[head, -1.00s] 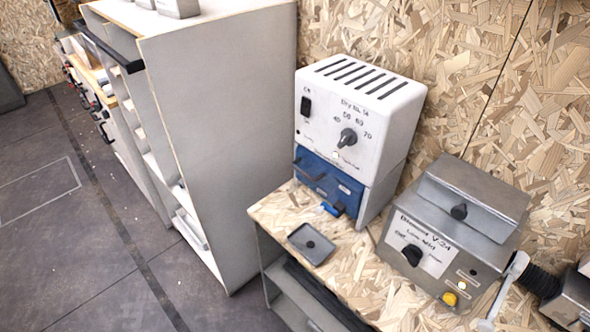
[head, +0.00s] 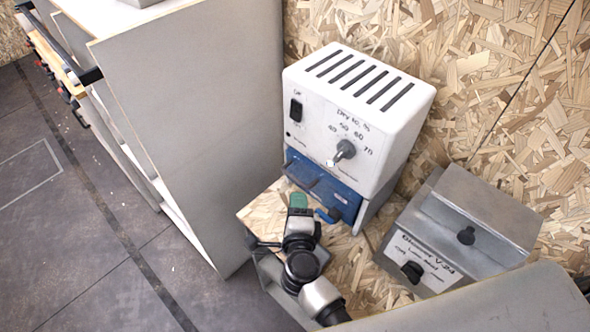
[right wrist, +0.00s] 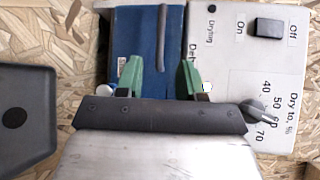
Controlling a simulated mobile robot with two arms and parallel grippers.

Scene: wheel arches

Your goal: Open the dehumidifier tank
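The dehumidifier (head: 352,115) is a white box with top vents, a switch and a dial. It stands on the wood-chip bench. Its blue tank (head: 340,192) fills the lower front and looks shut. The tank (right wrist: 137,45) also shows in the right wrist view, with a dark bar handle (right wrist: 162,38) across its face. My right gripper (head: 298,200) is in front of the tank. In the right wrist view its green fingers (right wrist: 160,78) are spread apart with nothing between them, in line with the handle and short of it. My left gripper is not in view.
A grey metal blower box (head: 460,225) stands to the right on the bench. A tall grey cabinet (head: 190,120) rises on the left. The floor further left is clear.

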